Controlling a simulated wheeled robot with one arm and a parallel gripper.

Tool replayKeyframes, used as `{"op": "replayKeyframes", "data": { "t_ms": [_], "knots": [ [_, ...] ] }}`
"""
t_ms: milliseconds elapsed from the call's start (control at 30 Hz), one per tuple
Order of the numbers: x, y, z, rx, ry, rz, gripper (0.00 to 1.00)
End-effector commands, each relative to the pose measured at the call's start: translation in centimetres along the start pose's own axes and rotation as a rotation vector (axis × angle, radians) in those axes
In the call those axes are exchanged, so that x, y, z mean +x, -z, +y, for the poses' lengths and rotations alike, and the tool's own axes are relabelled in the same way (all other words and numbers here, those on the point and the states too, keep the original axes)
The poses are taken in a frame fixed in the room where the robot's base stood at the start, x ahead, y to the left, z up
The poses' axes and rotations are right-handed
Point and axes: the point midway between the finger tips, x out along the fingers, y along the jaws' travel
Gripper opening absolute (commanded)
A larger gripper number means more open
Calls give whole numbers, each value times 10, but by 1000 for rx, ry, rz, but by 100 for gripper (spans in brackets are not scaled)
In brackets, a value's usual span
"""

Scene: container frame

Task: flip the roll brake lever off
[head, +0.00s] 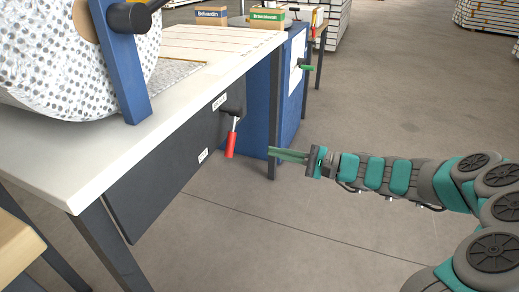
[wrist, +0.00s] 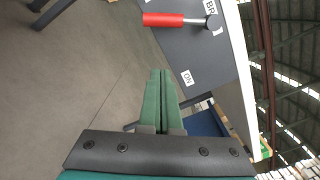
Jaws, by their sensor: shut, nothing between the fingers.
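The brake lever has a red handle (head: 231,144) that hangs down from a pivot on the dark side panel (head: 170,165) of the bench. In the wrist view the red handle (wrist: 172,19) lies across the top, with its grey pivot end to the right. A white label reading "ON" (wrist: 187,77) is on the panel below the lever in that view, and part of a "BR" label (wrist: 209,8) shows beside the pivot. My gripper (head: 271,151) is shut and empty, to the right of the handle in the head view and apart from it. Its green fingers (wrist: 160,74) lie together.
A white bench top (head: 150,115) carries a large dotted roll (head: 50,60) in a blue frame (head: 120,60). A blue cabinet (head: 258,110) and bench legs stand behind my fingertips. A green handle (head: 307,68) sticks out farther back. The floor (head: 400,110) to the right is open.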

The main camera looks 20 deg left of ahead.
Motion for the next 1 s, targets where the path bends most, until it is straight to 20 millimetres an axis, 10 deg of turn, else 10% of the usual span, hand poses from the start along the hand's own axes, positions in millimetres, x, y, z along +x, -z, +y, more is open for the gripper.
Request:
{"op": "replayKeyframes", "data": {
  "t_ms": [667,1000],
  "knots": [
    [-28,-2,0,-4,-5,0,0],
    [-15,-100,35,-161,-293,-93,0]
  ]
}}
